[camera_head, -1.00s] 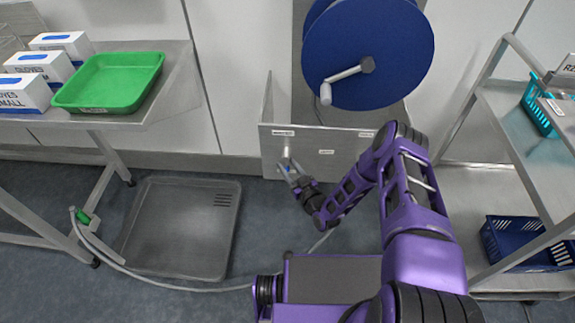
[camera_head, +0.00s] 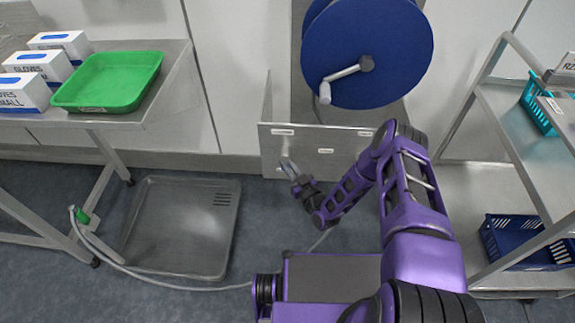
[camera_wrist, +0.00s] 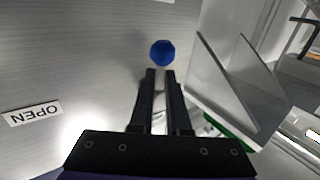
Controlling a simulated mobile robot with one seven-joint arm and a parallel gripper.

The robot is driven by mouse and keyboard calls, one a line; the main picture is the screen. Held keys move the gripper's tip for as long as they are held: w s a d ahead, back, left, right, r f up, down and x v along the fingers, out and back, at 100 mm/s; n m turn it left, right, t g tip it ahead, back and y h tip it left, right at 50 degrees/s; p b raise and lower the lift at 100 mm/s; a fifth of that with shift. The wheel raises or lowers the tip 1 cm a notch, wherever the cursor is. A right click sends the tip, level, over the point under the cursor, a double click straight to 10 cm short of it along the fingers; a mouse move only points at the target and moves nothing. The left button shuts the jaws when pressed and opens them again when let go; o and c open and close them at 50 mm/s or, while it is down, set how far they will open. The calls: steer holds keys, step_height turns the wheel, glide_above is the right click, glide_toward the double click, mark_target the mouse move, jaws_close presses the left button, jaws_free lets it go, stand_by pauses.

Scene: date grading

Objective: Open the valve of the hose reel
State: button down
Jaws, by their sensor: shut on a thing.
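The hose reel (camera_head: 395,60) is a large blue disc with a grey crank, mounted above a metal panel (camera_head: 345,142). The valve is at the left of this panel, mostly hidden by my gripper in the head view. Its blue handle (camera_wrist: 162,53) shows as a round end just past my fingertips in the wrist view. My gripper (camera_head: 288,164) is at the panel, its fingers (camera_wrist: 160,72) close together and shut on the valve handle. The exact contact is hidden.
A green tray (camera_head: 75,85) and several glove boxes (camera_head: 40,65) are on the left table. A grey floor tray (camera_head: 150,225) lies below. A rack (camera_head: 515,125) with baskets stands at right.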

steer(key=shift+r, duration=0.1)
stand_by(0.8)
steer(key=r+n+g+h+p, duration=0.1)
steer(key=n+h, duration=0.1)
steer(key=n, duration=0.1)
steer(key=d+n+g+h+p, duration=0.1)
steer(key=n+h, duration=0.2)
steer(key=r+n+g+h+p, duration=0.1)
steer(key=n+h, duration=0.1)
steer(key=n, duration=0.1)
steer(key=shift+d+r+g, duration=0.3)
steer(key=shift+d+r, duration=0.05)
steer(key=shift+r+n+h+b, duration=0.25)
steer(key=shift+n+h, duration=0.3)
steer(key=shift+h, duration=0.15)
steer(key=shift+r+n+h+b, duration=0.25)
steer(key=shift+n+h, duration=0.3)
steer(key=shift+h, duration=0.15)
steer(key=shift+d, duration=0.1)
steer(key=c, duration=0.9)
jaws_free()
